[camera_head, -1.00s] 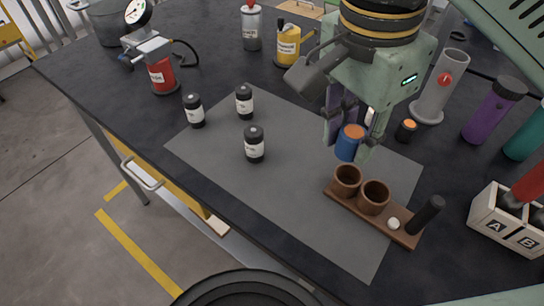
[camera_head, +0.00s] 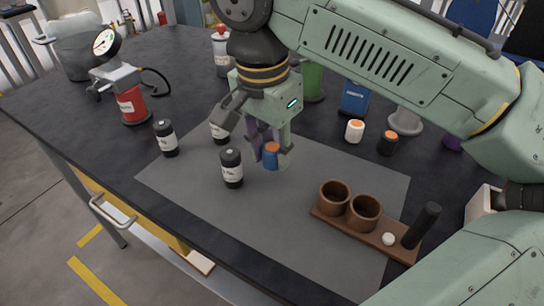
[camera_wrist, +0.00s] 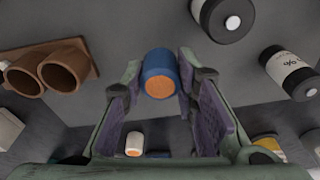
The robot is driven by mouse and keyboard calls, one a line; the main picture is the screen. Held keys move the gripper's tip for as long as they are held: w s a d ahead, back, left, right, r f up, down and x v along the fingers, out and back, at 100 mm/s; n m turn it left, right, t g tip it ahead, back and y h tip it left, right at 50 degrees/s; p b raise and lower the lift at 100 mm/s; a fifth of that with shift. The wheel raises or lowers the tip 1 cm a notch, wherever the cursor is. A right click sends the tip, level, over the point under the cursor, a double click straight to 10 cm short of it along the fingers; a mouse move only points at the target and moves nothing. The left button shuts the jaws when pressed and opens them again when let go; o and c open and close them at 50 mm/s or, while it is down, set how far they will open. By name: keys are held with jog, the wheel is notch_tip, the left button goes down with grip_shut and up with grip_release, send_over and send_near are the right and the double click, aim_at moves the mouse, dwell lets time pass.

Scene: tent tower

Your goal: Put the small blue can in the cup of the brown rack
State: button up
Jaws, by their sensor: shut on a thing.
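The small blue can (camera_head: 271,158) with an orange top is held in my gripper (camera_head: 268,158), above the grey mat. In the wrist view the blue can (camera_wrist: 160,70) sits between the two purple-padded fingers (camera_wrist: 165,95), its orange end facing the camera. The brown rack (camera_head: 338,227) lies on the mat to the right of the can and nearer the camera. Its two round cups, left (camera_head: 333,198) and right (camera_head: 364,212), look empty. A white ball (camera_head: 388,239) and a black post (camera_head: 421,226) are on its right part. The can is apart from the rack.
Black-and-white bottles (camera_head: 166,138) (camera_head: 232,168) stand left of my gripper, one partly behind it. A white can (camera_head: 355,131) and a black can (camera_head: 388,143), both orange-topped, stand behind the rack. A red gauge device (camera_head: 131,106) is at the left. The mat's front (camera_head: 270,225) is clear.

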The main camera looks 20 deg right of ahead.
aim_at(273, 164)
jog(key=shift+w+f, duration=0.1)
jog(key=shift+w, duration=0.1)
jog(key=shift+f, duration=1.7)
jog(key=shift+f, duration=0.1)
jog(key=shift+f, duration=0.15)
jog(key=o, duration=0.9)
jog(key=shift+r, duration=0.2)
